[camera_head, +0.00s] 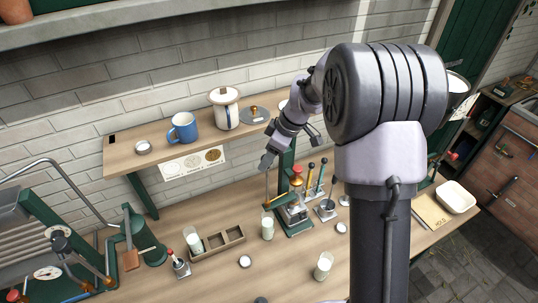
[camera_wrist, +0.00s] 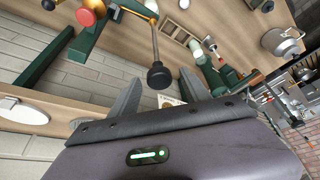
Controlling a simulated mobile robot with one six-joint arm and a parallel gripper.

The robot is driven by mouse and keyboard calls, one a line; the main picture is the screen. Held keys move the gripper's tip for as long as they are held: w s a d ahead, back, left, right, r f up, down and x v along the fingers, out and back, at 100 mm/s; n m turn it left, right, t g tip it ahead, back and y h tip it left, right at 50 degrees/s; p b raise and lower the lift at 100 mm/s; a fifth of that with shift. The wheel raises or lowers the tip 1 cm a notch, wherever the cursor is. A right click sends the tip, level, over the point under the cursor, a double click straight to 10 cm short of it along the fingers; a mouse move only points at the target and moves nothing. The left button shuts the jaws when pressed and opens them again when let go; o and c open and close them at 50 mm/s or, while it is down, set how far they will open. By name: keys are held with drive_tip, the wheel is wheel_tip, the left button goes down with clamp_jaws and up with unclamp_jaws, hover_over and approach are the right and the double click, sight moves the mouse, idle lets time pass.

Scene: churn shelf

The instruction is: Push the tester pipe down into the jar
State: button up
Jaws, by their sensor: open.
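The tester pipe (camera_head: 267,188) is a thin upright rod under my gripper in the head view. In the wrist view the tester pipe (camera_wrist: 155,42) ends in a round black knob. A small jar (camera_head: 267,229) with white contents stands below the pipe, beside a green stand (camera_head: 294,217). A brass-coloured arm (camera_head: 279,200) of the stand reaches to the pipe. My gripper (camera_head: 267,163) is open above the pipe. In the wrist view the knob appears between the fingertips of my gripper (camera_wrist: 159,76), with gaps on both sides. I cannot tell how deep the pipe sits.
A shelf (camera_head: 120,157) with a blue mug (camera_head: 183,128) and a white canister (camera_head: 224,110) is behind, left of my arm. A wooden rack (camera_head: 216,243) and another jar (camera_head: 323,266) stand nearby. Several upright coloured-handled tools (camera_head: 320,178) are close on the right.

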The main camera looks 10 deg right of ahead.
clamp_jaws()
idle(1.3)
